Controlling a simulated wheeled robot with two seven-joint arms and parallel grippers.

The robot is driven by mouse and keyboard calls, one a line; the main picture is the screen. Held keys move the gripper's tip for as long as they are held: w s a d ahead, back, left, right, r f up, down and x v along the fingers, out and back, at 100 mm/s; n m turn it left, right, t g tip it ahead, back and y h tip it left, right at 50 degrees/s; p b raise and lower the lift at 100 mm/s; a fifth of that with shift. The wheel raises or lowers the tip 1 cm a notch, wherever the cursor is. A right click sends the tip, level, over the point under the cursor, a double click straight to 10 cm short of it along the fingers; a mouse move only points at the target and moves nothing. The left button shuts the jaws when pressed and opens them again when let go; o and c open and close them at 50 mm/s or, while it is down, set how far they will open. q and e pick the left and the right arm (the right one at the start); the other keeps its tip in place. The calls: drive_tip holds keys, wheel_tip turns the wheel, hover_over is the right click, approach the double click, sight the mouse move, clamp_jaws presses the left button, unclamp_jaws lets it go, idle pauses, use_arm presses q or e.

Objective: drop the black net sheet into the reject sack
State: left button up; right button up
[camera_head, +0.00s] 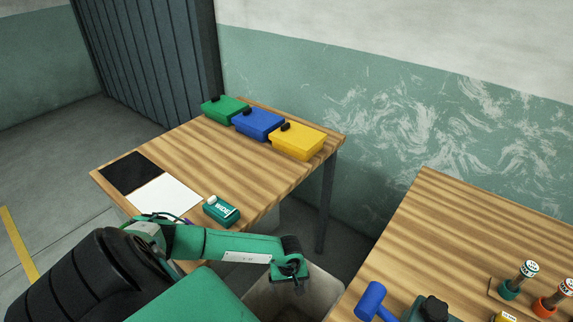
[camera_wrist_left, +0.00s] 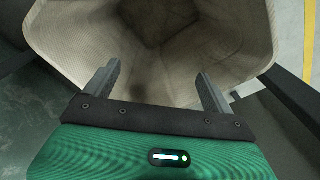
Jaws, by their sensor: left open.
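A flat black square (camera_head: 130,172) lies on the left end of the far wooden table; whether it is the net sheet or a mat I cannot tell. The pale reject sack (camera_head: 318,296) stands open between the two tables, and its inside fills the left wrist view (camera_wrist_left: 85,45). My left gripper (camera_head: 298,284) is over the sack's mouth. Its two fingers (camera_wrist_left: 158,72) are apart with nothing between them. The sack's bottom is shadowed, and I make out no clear sheet in it. My right gripper is not in view.
A white square (camera_head: 165,196) and a green labelled box (camera_head: 221,211) lie on the far table (camera_head: 235,165). Green (camera_head: 224,109), blue (camera_head: 258,124) and yellow (camera_head: 298,141) bins line its back. The near table (camera_head: 430,240) holds a blue mallet (camera_head: 371,298) and handled tools.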

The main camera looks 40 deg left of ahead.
use_arm(q)
wheel_tip(320, 180, up, 14)
drive_tip(key=b, duration=0.2)
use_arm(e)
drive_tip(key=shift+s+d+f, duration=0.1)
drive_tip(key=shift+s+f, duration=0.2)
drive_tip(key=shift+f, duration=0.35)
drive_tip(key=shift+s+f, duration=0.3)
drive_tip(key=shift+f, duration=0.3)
use_arm(q)
drive_tip(key=shift+f, duration=0.15)
